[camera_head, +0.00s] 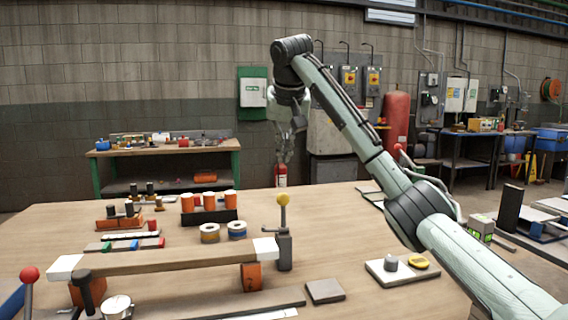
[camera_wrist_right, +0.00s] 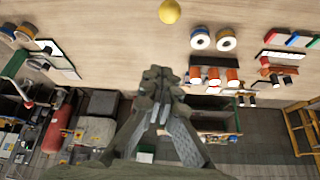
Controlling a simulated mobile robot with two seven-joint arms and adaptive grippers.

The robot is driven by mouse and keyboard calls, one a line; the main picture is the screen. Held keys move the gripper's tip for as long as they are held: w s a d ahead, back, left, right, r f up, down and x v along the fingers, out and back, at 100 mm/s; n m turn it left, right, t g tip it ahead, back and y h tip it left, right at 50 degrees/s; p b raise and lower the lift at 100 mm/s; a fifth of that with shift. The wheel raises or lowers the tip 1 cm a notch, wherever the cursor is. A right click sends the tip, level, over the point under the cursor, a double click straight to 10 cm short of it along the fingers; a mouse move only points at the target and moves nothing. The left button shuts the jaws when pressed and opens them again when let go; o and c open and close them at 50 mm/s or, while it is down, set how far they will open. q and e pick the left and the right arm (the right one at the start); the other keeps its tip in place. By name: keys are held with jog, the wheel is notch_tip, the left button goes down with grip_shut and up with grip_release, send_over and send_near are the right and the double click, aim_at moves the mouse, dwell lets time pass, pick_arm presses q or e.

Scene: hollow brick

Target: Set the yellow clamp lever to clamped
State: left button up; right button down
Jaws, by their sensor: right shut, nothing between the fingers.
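The yellow clamp lever has a round yellow knob (camera_head: 283,199) on a thin grey stem. It stands nearly upright on a dark block beside the right end of a long wooden bar (camera_head: 165,262). In the right wrist view the yellow knob (camera_wrist_right: 170,11) shows at the top edge, apart from the fingers; its stem and block are not visible there. My right gripper (camera_head: 285,158) is shut and empty. It hangs pointing down, above and apparently beyond the knob, touching nothing. Its closed fingers (camera_wrist_right: 160,76) also show in the wrist view. My left gripper is not in view.
A red-knobbed lever (camera_head: 29,274) stands at the table's left. Two tape rolls (camera_head: 237,230) and a rack of orange cylinders (camera_head: 209,216) sit behind the bar. A small board with a yellow part (camera_head: 418,262) lies to the right. Bare tabletop lies right of the lever.

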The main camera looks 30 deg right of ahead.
jog(key=f, duration=0.2)
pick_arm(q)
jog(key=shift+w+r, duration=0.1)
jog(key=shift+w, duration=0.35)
pick_arm(e)
send_over(283, 212)
jog(key=w+d, duration=0.1)
jog(key=w, duration=0.1)
notch_tip(283, 212, down, 6)
jog(key=shift+w+f, duration=0.15)
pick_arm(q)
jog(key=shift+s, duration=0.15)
pick_arm(e)
jog(key=shift+w+d+f, duration=0.1)
